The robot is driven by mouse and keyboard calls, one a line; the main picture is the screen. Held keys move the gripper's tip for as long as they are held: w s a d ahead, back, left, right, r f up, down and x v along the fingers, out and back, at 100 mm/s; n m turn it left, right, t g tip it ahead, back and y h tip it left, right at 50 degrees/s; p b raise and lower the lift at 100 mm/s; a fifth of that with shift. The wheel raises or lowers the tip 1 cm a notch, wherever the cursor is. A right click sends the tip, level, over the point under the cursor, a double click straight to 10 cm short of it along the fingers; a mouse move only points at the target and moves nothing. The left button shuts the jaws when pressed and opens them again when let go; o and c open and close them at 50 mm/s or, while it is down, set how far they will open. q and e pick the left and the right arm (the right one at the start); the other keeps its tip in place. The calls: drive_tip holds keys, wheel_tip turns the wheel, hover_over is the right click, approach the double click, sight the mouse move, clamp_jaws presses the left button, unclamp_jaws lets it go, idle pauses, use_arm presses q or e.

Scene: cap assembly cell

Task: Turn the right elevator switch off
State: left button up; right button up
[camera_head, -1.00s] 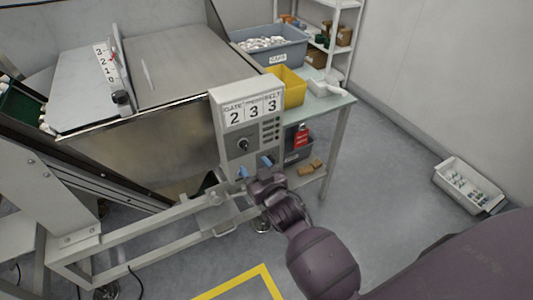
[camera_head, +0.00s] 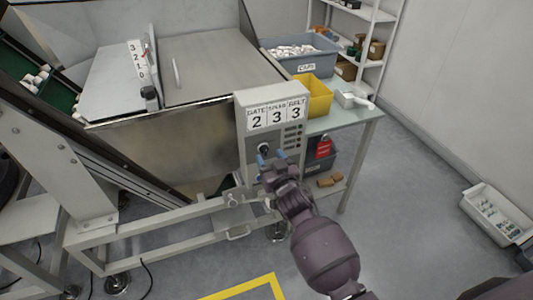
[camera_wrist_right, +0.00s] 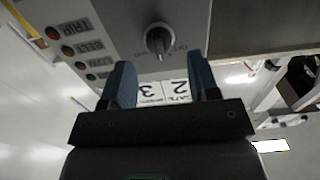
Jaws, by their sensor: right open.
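A grey control panel (camera_head: 240,131) stands at the front of the machine, with number cards 2, 3, 3 on it. A black rotary switch knob (camera_head: 264,148) sits on its face below the cards. It also shows in the right wrist view as a round knob (camera_wrist_right: 159,40) with a pale pointer ridge; the lettering beside it is too small to read. My right gripper (camera_head: 271,157) is at the panel just below the knob, its blue fingers apart. In the right wrist view my right gripper (camera_wrist_right: 162,78) is open and empty, and the knob lies beyond the fingertips. My left gripper is out of view.
Small indicator lamps (camera_wrist_right: 66,49) line the panel beside the knob. A side table (camera_head: 362,118) with a yellow bin (camera_head: 317,98) stands right of the panel. A frame rail (camera_head: 150,232) runs low in front of the machine.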

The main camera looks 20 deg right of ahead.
sight(265, 150)
drive_tip(key=shift+w, duration=1.45)
drive_tip(key=shift+c, duration=0.3)
drive_tip(key=c, duration=0.8)
